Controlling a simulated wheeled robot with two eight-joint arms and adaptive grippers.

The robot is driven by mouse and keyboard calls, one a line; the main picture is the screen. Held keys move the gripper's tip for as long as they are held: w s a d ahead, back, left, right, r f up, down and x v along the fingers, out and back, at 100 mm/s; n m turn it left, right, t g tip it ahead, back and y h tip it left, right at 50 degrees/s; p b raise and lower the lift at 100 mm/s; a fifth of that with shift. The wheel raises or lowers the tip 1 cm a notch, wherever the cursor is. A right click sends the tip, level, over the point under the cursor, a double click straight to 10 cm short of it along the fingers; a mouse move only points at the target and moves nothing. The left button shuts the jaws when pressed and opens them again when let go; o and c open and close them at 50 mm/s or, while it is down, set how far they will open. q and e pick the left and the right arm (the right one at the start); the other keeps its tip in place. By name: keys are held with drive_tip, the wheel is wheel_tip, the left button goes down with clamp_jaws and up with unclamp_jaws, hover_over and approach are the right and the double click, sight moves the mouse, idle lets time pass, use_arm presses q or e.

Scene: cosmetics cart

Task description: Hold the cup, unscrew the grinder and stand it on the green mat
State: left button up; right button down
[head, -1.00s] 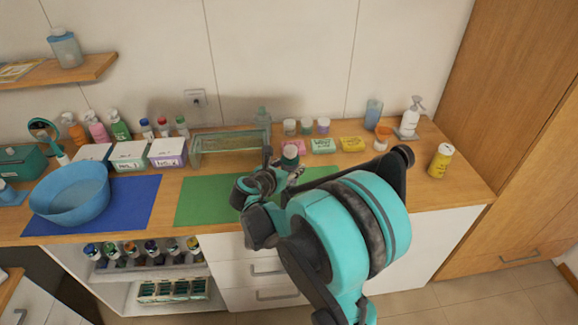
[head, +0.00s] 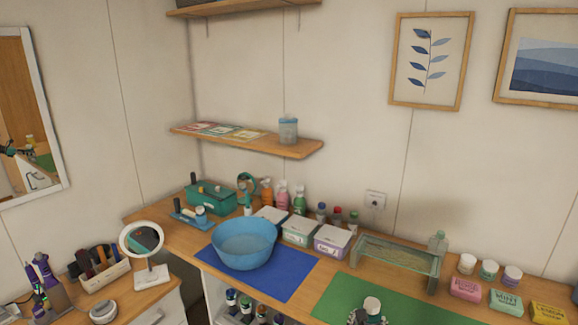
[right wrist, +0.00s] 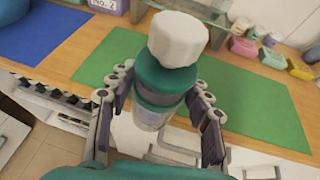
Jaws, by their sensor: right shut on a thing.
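My right gripper (right wrist: 160,115) is shut on the grinder (right wrist: 175,50), which has a white faceted top, a teal collar and a paler body with a teal band. I cannot tell whether its lower part is a separate cup. In the right wrist view it is seen over the near edge of the green mat (right wrist: 260,115). In the head view only its white top (head: 372,304) and a bit of the gripper (head: 368,320) show at the bottom edge, in front of the green mat (head: 340,292). My left gripper is out of view.
A blue bowl (head: 243,246) stands on the blue mat (head: 290,279) to the left. A glass-like rack (head: 395,257) stands behind the green mat. Pink (head: 466,288), mint (head: 504,301) and yellow soaps lie to its right. The visible green mat is otherwise clear.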

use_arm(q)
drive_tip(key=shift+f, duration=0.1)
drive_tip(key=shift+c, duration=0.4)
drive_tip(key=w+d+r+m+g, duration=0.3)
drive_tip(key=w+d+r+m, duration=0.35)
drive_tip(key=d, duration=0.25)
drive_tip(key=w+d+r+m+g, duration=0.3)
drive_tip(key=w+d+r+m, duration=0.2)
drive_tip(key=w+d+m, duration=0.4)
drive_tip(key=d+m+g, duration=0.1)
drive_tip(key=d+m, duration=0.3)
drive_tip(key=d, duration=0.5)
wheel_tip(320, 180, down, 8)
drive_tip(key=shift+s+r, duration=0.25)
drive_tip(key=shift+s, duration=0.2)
use_arm(e)
drive_tip(key=s+a+r+n+t+y, duration=0.1)
drive_tip(key=s+a+n+y, duration=0.3)
drive_tip(key=a, duration=0.8)
drive_tip(key=shift+s+a+r+n+y, duration=0.4)
drive_tip(key=shift+s+r+y, duration=0.2)
drive_tip(key=shift+y, duration=0.1)
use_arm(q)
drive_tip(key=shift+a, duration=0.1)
